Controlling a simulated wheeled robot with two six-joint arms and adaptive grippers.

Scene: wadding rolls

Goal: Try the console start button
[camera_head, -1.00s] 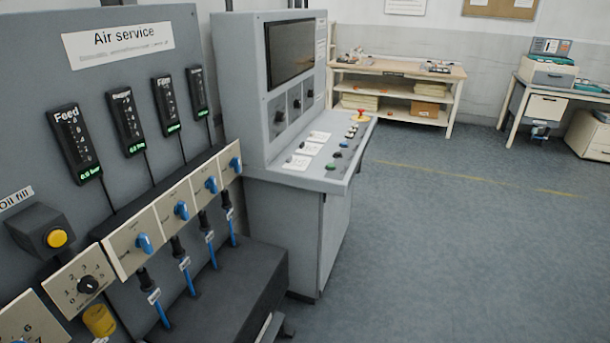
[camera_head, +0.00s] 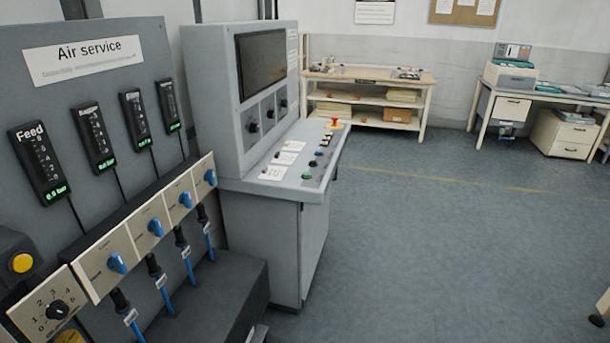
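The grey console (camera_head: 262,240) stands left of the middle, past the air service panel. Its sloping desk (camera_head: 318,183) carries a row of small buttons along the right side. A green button (camera_head: 307,175) is nearest me, with dark and blue ones behind it. A red mushroom button (camera_head: 335,121) on a yellow base is at the far end. The labels are too small to read, so I cannot tell which button is start. A dark screen (camera_head: 262,63) is on the upright part, with several dark knobs below it. Neither of my grippers is in view.
The air service panel (camera_head: 60,105) fills the left side, with gauges, blue valve knobs and a dark ledge (camera_head: 215,300) jutting out below. A wooden workbench (camera_head: 425,82) and a desk (camera_head: 545,95) stand at the back. The floor (camera_head: 430,250) right of the console is clear.

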